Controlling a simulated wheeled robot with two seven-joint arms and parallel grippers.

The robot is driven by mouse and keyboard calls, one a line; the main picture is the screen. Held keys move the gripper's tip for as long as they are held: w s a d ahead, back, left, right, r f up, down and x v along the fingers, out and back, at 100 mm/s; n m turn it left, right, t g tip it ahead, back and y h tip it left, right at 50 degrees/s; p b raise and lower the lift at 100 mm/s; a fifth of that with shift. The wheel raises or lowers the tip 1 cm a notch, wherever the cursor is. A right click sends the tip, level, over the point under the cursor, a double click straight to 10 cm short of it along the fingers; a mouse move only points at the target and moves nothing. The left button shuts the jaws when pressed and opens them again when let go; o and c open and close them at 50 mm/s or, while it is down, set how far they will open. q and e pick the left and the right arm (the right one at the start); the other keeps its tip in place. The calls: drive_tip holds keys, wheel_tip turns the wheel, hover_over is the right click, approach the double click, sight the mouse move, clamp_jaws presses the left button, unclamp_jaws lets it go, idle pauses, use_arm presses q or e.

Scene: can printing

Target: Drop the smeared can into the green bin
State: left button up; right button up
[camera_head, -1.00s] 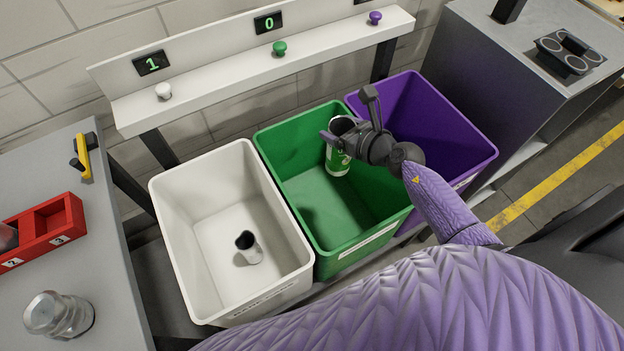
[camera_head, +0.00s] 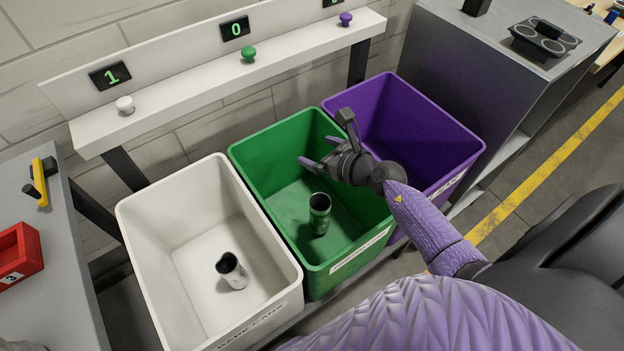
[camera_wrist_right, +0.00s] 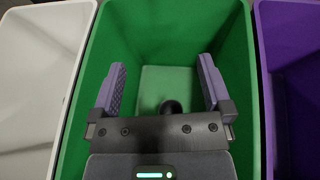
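The green bin (camera_head: 262,160) stands between the white bin and the purple bin. My right gripper (camera_head: 312,164) is open and empty over the green bin. In the right wrist view its two fingers (camera_wrist_right: 162,90) are spread apart above the green bin (camera_wrist_right: 228,50), and a dark round shape, probably the can (camera_wrist_right: 170,107), shows between them, partly hidden by the gripper body. Any smear on the can is too small to tell. My left gripper is not in view.
The white bin (camera_head: 132,212) holds a white can (camera_head: 232,270). The purple bin (camera_head: 455,150) looks empty where visible. A shelf (camera_head: 190,88) with white, green and purple buttons runs behind; its displays read 1 over white and 0 over green. A red holder (camera_head: 20,255) sits at left.

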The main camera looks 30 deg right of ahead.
drive_tip(key=p+v, duration=0.2)
drive_tip(key=v, duration=0.8)
drive_tip(key=shift+f, duration=0.1)
